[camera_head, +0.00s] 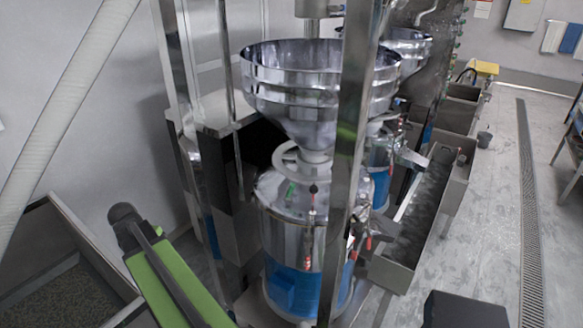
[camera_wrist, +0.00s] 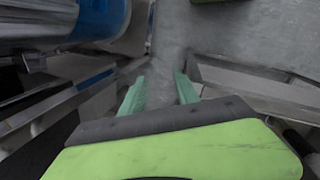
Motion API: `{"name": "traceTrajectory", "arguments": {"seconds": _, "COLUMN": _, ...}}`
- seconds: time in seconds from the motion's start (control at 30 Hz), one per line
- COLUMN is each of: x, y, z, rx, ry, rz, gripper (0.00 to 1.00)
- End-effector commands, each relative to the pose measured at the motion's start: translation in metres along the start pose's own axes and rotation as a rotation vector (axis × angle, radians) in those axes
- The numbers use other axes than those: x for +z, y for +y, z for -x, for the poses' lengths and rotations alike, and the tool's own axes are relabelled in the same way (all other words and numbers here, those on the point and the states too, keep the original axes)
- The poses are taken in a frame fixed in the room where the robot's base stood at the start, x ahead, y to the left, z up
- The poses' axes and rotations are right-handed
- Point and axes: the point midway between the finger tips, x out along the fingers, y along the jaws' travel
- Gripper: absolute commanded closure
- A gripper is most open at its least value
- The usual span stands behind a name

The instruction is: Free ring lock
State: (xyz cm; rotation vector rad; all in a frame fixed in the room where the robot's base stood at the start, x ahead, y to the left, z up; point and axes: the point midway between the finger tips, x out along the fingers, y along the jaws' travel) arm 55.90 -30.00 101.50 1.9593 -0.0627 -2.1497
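The grinder's steel hopper (camera_head: 300,85) narrows to a neck above a rounded steel body (camera_head: 285,220). A pale ring (camera_head: 290,158) sits around the neck. I cannot tell whether this is the ring lock or whether it is locked. A small green part (camera_head: 290,191) and a black-tipped part (camera_head: 313,189) show on the lid below it. My gripper (camera_wrist: 160,77) shows in the wrist view with two teal fingers apart and nothing between them. It points at grey floor. The ring is not in the wrist view, and my fingers cannot be made out in the head view.
An upright steel post (camera_head: 347,150) partly hides the hopper and body. Steel troughs (camera_head: 415,220) stand to the right, with open floor (camera_head: 490,220) beyond. A blue-and-metal cylinder (camera_wrist: 55,20) is close at upper left in the wrist view.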

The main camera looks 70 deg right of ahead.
Motion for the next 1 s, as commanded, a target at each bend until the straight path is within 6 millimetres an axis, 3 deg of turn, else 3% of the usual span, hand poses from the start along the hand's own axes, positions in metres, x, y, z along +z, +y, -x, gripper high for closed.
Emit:
{"name": "traceTrajectory", "arguments": {"seconds": 0.03, "x": 0.034, "y": 0.07, "z": 0.041, "rx": 0.02, "ry": -0.04, "rz": 0.006, "gripper": 0.63}}
{"name": "traceTrajectory", "arguments": {"seconds": 0.1, "x": 0.084, "y": 0.139, "z": 0.055, "rx": 0.041, "ry": -0.097, "rz": 0.044, "gripper": 0.63}}
{"name": "traceTrajectory", "arguments": {"seconds": 0.2, "x": 0.153, "y": 0.21, "z": 0.07, "rx": 0.051, "ry": -0.172, "rz": 0.089, "gripper": 0.63}}
{"name": "traceTrajectory", "arguments": {"seconds": 0.3, "x": 0.203, "y": 0.252, "z": 0.076, "rx": 0.047, "ry": -0.225, "rz": 0.124, "gripper": 0.63}}
{"name": "traceTrajectory", "arguments": {"seconds": 0.43, "x": 0.233, "y": 0.271, "z": 0.077, "rx": 0.042, "ry": -0.255, "rz": 0.148, "gripper": 0.63}}
{"name": "traceTrajectory", "arguments": {"seconds": 0.73, "x": 0.253, "y": 0.283, "z": 0.069, "rx": 0.041, "ry": -0.258, "rz": 0.149, "gripper": 0.63}}
{"name": "traceTrajectory", "arguments": {"seconds": 1.0, "x": 0.307, "y": 0.319, "z": 0.057, "rx": 0.04, "ry": -0.258, "rz": 0.146, "gripper": 0.63}}
